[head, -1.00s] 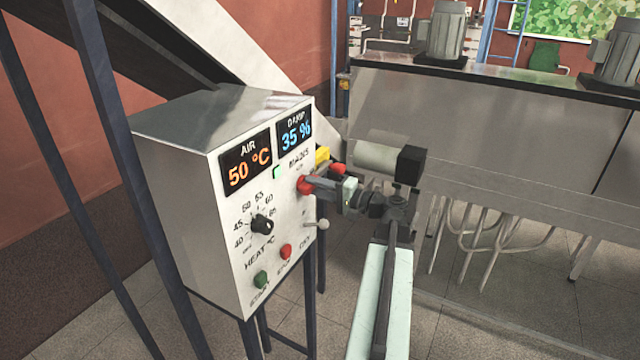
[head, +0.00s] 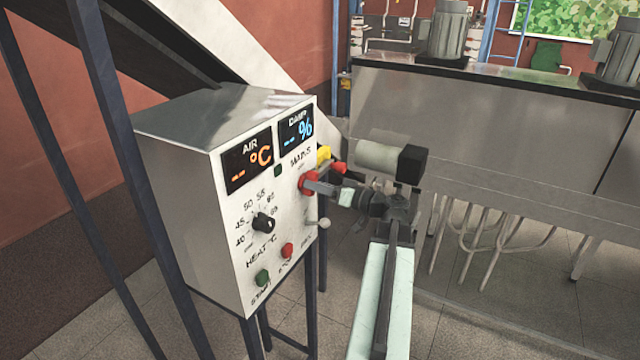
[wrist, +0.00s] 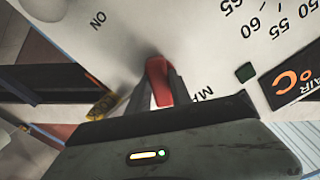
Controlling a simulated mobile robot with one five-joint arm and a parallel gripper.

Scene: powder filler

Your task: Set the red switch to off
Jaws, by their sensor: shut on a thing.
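The red switch (head: 307,183) sits on the right part of the panel's front face, under the MAINS label. It also shows in the wrist view as a red handle (wrist: 159,82). My gripper (head: 325,187) is shut on the red switch, with one finger on each side of the handle in the wrist view (wrist: 152,92). The air display (head: 248,162) and the damp display (head: 296,130) show dashes instead of numbers. The small square lamp (head: 278,170) by the switch is dark. My fingers hide part of the switch in the head view.
The metal control box (head: 180,190) also carries a black heat knob (head: 263,222), a green button (head: 262,278), a red button (head: 287,250) and a small lever (head: 322,223). A large steel machine (head: 480,130) stands behind. A dark post (head: 120,120) rises at left.

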